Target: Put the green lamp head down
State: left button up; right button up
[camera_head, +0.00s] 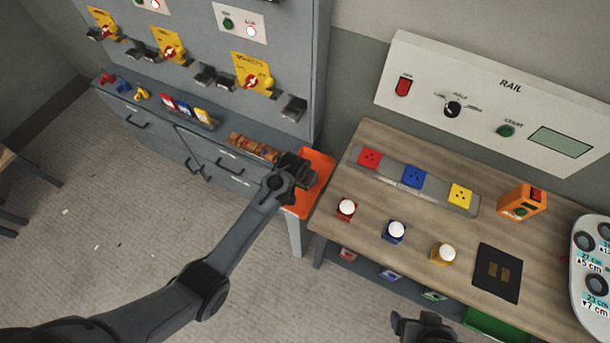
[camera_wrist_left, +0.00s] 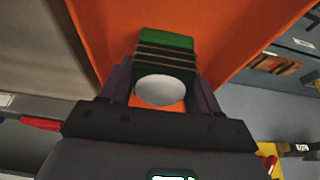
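The green lamp head (camera_wrist_left: 166,55), a green block with dark ridges and a white dome (camera_wrist_left: 160,90), is between the fingers of my left gripper (camera_wrist_left: 162,85) in the left wrist view. The fingers close on both its sides. In the head view my left gripper (camera_head: 302,172) is over the orange-topped stand (camera_head: 318,165) between the cabinet and the wooden table. Orange fills the wrist view behind the lamp head; I cannot tell whether they touch. My right gripper (camera_head: 425,325) shows only in part at the bottom edge, and its fingers are unclear.
Red (camera_head: 346,208), blue (camera_head: 395,231) and yellow (camera_head: 443,253) lamp heads with white domes stand on the wooden table (camera_head: 350,240). A grey socket strip (camera_head: 415,182), an orange device (camera_head: 522,202) and a black plate (camera_head: 498,272) are also there. A grey cabinet (camera_head: 230,150) borders the stand.

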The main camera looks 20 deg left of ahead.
pick_arm(q)
jog(key=o, duration=0.4)
jog(key=shift+c, duration=0.2)
jog(key=shift+s+r, duration=0.1)
jog(key=shift+r, duration=0.4)
jog(key=p+v, duration=0.1)
jog(key=v, duration=1)
jog(key=s+a+r, duration=0.1)
jog(key=s+a, duration=0.1)
jog(key=s, duration=1.2)
jog(key=s+a+r, duration=0.2)
jog(key=s, duration=1.2)
jog(key=shift+r+m+g, duration=0.25)
jog(key=shift+m+g, duration=0.15)
